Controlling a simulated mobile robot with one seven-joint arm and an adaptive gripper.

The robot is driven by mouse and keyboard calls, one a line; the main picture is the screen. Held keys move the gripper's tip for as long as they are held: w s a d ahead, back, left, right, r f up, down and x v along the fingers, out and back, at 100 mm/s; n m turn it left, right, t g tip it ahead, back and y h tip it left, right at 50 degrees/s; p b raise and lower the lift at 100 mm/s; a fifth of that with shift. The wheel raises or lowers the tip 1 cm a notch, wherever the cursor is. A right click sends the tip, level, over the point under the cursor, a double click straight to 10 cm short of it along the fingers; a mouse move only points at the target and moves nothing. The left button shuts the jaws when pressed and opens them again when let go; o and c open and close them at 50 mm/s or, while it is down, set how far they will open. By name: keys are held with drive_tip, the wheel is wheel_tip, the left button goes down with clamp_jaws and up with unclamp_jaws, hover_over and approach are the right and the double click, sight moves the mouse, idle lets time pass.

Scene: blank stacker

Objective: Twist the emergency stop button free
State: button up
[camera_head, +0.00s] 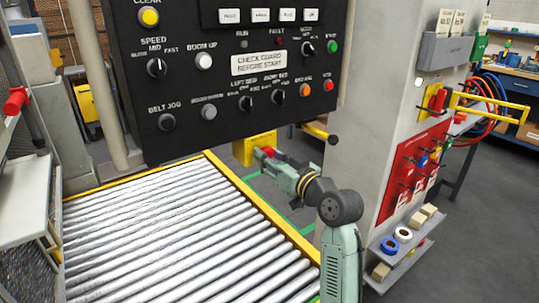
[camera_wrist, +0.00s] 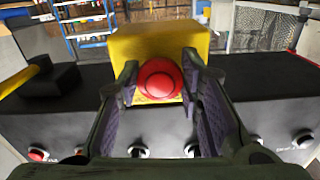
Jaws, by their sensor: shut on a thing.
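The emergency stop button (camera_wrist: 160,80) is a round red mushroom head on the front of a yellow box (camera_wrist: 145,42). In the head view the yellow box (camera_head: 243,152) hangs under the black control panel, and the red button (camera_head: 268,151) shows partly at its right side. My gripper (camera_wrist: 160,84) has its two fingertips on the left and right sides of the red head and is shut on it. In the head view my gripper (camera_head: 268,155) reaches the button from the right and hides part of it.
The black control panel (camera_head: 225,132) with knobs and buttons is close above my gripper. A yellow bar with a black knob (camera_head: 333,139) juts out near my wrist. The roller conveyor (camera_head: 170,225) lies below left. A grey column (camera_head: 375,110) stands right of my arm.

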drive_tip(key=shift+m+p, duration=0.5)
drive_tip(key=shift+m, duration=0.7)
drive_tip(key=o, duration=1.2)
drive_tip(key=shift+s, duration=0.1)
drive_tip(key=v, duration=1.2)
